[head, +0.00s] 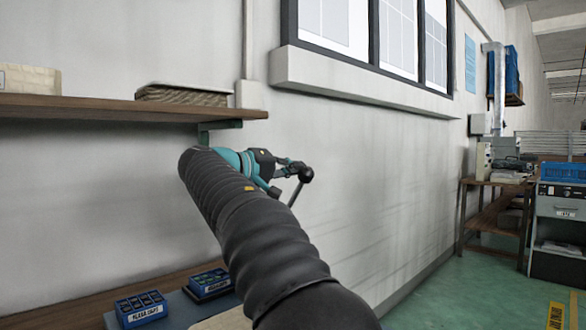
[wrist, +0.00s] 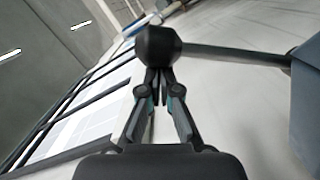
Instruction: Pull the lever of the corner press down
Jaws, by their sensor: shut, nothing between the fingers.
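The press lever shows in the head view as a thin grey rod with a black ball knob (head: 306,174) at its top end, tilted up and to the right. In the wrist view the knob (wrist: 157,45) is just beyond my fingertips, and its rod (wrist: 235,55) runs right to a blue-grey body (wrist: 306,80), probably the press. My gripper (head: 294,167) is beside the knob in the head view; it also shows in the wrist view (wrist: 158,76), shut and empty. I cannot tell whether it touches the knob. My arm hides the press in the head view.
A wooden shelf (head: 100,107) on the wall holds a woven tray (head: 182,95). Below, two blue bins (head: 142,309) (head: 210,284) stand on the bench at left. A window sill (head: 360,88) juts out above right. A workbench (head: 490,185) stands at far right, with open green floor before it.

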